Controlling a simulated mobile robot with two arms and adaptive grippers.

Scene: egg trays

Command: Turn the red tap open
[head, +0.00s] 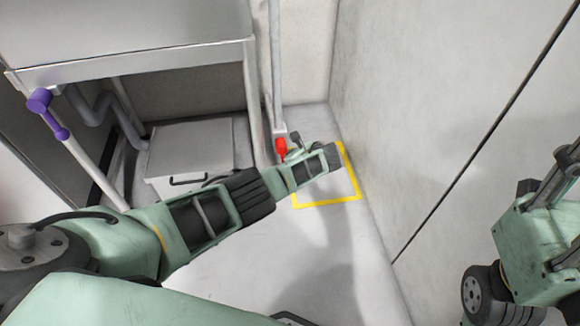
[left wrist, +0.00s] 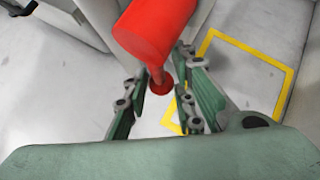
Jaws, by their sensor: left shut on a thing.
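The red tap (head: 281,149) is at the lower end of a grey vertical pipe in the head view, near the back corner. In the left wrist view the red tap (left wrist: 156,32) is large, with a thinner red stem and a round end running down between the fingers. My left gripper (head: 292,146) reaches in from the lower left and is at the tap. In the left wrist view my left gripper (left wrist: 164,88) has its fingers on both sides of the red stem, shut on it. Only links of my right arm show at the right edge; its gripper is out of view.
A metal sink unit (head: 140,68) stands at the left, with a grey box (head: 190,150) under it. A pale pipe with a purple end (head: 40,101) leans in front. A yellow square outline (head: 330,203) marks the floor. A wall stands close on the right.

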